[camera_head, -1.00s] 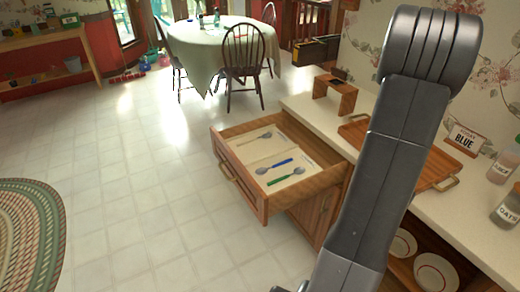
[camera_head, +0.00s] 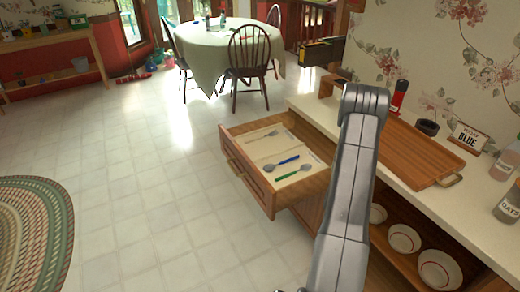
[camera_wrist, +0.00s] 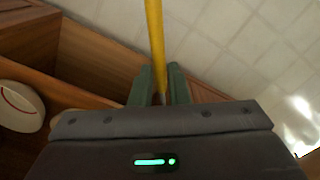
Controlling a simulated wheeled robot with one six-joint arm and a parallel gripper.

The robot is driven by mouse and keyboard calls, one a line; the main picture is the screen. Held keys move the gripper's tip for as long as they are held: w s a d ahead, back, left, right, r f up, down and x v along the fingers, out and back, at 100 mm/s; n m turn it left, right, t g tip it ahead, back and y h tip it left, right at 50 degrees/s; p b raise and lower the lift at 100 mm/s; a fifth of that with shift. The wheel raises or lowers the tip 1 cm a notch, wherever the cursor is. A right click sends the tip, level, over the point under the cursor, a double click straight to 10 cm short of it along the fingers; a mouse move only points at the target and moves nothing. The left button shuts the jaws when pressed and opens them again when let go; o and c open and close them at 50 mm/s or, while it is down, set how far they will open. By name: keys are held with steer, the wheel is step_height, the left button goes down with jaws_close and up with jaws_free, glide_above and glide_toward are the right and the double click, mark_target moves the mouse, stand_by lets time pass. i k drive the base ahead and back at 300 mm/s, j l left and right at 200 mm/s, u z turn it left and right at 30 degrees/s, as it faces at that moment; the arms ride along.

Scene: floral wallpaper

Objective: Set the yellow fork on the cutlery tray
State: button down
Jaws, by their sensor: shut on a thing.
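My gripper (camera_wrist: 160,88) is shut on a thin yellow handle, the yellow fork (camera_wrist: 154,40), in the wrist view. The handle runs up out of the picture, and no tines show. In the head view my gripper and the fork are not visible; only my arm shows. A wooden tray (camera_head: 415,151) with metal handles lies on the counter, right of my arm, and looks empty. The open drawer (camera_head: 247,180) left of my arm holds a pale liner (camera_head: 257,151) with a grey fork (camera_head: 262,136), a blue-handled piece (camera_head: 282,162) and a green-handled spoon (camera_head: 289,173).
A red-and-black bottle (camera_head: 399,97), a dark round bowl (camera_head: 428,127), a sign reading BLUE (camera_head: 467,138) and jars (camera_head: 509,207) stand along the counter. Bowls (camera_head: 404,238) sit on the shelf below. The tiled floor (camera_head: 150,220) left of the drawer is clear.

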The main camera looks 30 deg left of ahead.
mark_target(270, 147)
steer(key=k+u, duration=0.25)
steer(key=k+j+u, duration=0.1)
steer(key=k+u, duration=0.2)
steer(key=u, duration=1.55)
steer(key=i+l+u, duration=0.15)
steer(key=i, duration=0.25)
steer(key=i+l+u, duration=0.1)
steer(key=i, duration=0.25)
steer(key=i+l+u, duration=0.15)
steer(key=i, duration=0.25)
steer(key=i+l, duration=0.15)
steer(key=i, duration=0.3)
steer(key=i+l, duration=0.15)
steer(key=i, duration=0.3)
steer(key=i+l, duration=0.15)
steer(key=i, duration=0.3)
steer(key=i+z, duration=0.35)
steer(key=z, duration=0.15)
steer(key=i+j+z, duration=0.2)
steer(key=z, duration=0.3)
steer(key=i, duration=0.1)
